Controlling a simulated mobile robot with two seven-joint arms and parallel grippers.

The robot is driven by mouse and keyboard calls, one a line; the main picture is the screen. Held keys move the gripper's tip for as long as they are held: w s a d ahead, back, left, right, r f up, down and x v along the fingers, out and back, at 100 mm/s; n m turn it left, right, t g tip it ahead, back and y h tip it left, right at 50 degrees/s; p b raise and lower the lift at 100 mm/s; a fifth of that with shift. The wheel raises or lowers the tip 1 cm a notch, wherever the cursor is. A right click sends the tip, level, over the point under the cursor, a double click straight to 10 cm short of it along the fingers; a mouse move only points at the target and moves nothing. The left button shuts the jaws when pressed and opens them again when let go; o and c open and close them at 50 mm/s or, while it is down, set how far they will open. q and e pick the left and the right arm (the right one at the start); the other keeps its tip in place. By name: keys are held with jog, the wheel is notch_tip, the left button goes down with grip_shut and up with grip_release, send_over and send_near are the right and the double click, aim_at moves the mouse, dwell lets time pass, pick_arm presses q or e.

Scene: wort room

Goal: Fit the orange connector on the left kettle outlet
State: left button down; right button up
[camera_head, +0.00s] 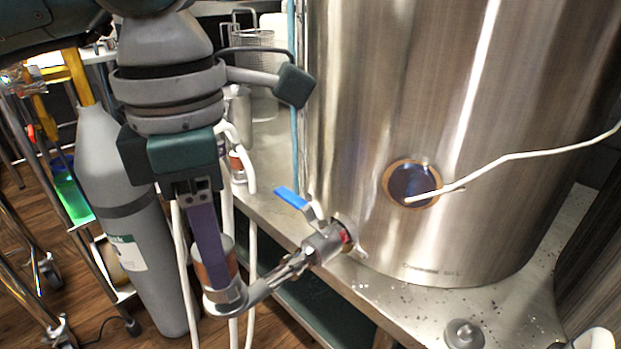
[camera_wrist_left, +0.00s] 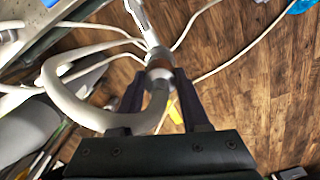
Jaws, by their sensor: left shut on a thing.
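The kettle (camera_head: 420,120) is a large steel vessel at the right. Its outlet valve (camera_head: 325,245) has a blue lever (camera_head: 292,198), and a metal pipe (camera_head: 262,287) runs from it down to the left. My left gripper (camera_head: 214,262) is shut on the connector with an orange-brown band (camera_head: 219,268), at the pipe's end. The connector also shows between the fingers in the left wrist view (camera_wrist_left: 159,64), with a thick white hose (camera_wrist_left: 60,95) curving from it. Connector and pipe end appear to meet; I cannot tell whether it is seated. My right gripper is out of view.
A grey gas cylinder (camera_head: 130,230) stands left of my gripper. The kettle stands on a steel bench (camera_head: 400,305). Another banded fitting (camera_head: 238,168) is behind my gripper. White hoses hang close by. A thin white cable (camera_head: 540,153) reaches the kettle's front.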

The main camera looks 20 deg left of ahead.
pick_arm(q)
jog(key=shift+f+b, duration=0.45)
jog(key=shift+f, duration=0.1)
jog(key=shift+c, duration=1.5)
grip_release()
jog(key=shift+r, duration=0.1)
